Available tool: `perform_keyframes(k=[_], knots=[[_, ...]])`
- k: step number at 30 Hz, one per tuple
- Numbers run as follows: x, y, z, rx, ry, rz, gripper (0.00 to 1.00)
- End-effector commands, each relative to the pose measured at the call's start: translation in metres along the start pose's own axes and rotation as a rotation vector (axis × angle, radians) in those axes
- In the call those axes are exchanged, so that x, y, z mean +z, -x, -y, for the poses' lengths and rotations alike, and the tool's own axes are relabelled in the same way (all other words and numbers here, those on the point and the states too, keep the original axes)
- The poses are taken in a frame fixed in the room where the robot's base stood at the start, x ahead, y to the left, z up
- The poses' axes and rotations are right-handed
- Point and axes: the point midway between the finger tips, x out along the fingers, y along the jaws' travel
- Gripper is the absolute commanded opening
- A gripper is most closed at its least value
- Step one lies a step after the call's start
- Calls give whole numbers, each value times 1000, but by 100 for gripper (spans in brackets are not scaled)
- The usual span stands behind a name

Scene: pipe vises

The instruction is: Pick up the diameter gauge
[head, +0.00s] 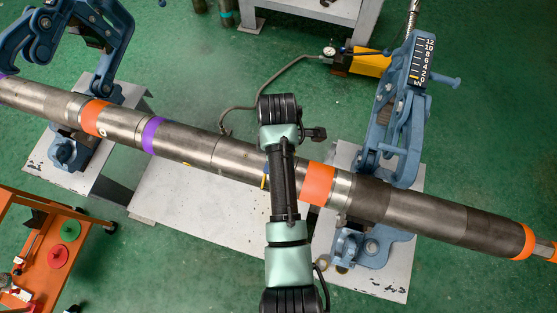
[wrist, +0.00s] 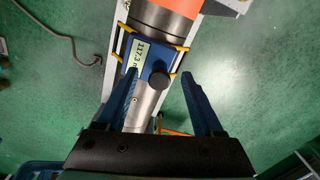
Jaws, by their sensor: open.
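The diameter gauge (wrist: 151,58) sits on the pipe in the wrist view. It has a blue body, a display reading about 117.3, yellow arms to either side and a round black knob. In the head view my arm hides most of it; a small blue and yellow piece (head: 265,177) shows at the arm's left edge. My gripper (wrist: 161,76) is open, its two blue fingers apart on the left and right of the knob. It holds nothing. Whether the fingers touch the gauge cannot be told. The gripper is hidden in the head view.
The long steel pipe (head: 184,143) runs across two blue vises, one at left (head: 112,60) and one at right (head: 385,120). A yellow pump (head: 370,64) with a hose stands behind. An orange cart (head: 50,245) is at lower left.

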Motion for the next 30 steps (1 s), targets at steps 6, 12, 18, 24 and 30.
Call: perform_keyframes(k=[6,12,18,24,30], knots=[[0,-18,0,1,0,1,69],[0,-19,0,2,0,0,69],[0,-19,0,1,0,0,36],[0,-19,0,1,0,0,0],[0,-19,0,1,0,0,0]])
